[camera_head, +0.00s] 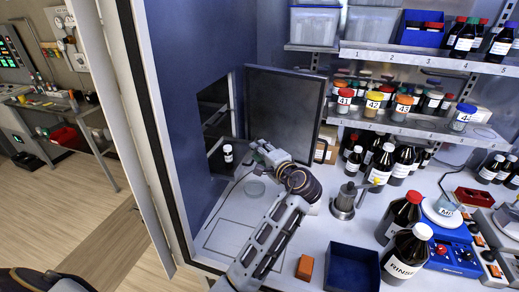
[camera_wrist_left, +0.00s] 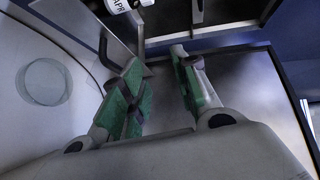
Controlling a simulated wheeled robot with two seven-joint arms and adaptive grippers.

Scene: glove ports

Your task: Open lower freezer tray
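The freezer (camera_head: 204,110) is a dark recess in the blue wall, and its door (camera_head: 270,97) stands swung open to the right. Two dark levels show inside. The lower tray (camera_head: 214,158) is in shadow, and I cannot tell how far out it sits. My left gripper (camera_head: 257,150) is just right of the vial, in front of the open door. Its green-padded fingers (camera_wrist_left: 157,72) are apart with nothing between them. My right gripper is out of view.
A clear round dish (camera_head: 255,188) lies on the white worktop below the gripper. A metal stand (camera_head: 344,201), dark bottles (camera_head: 400,216), a blue bin (camera_head: 352,268) and an orange block (camera_head: 305,267) are to the right. Shelves of jars (camera_head: 395,110) stand behind.

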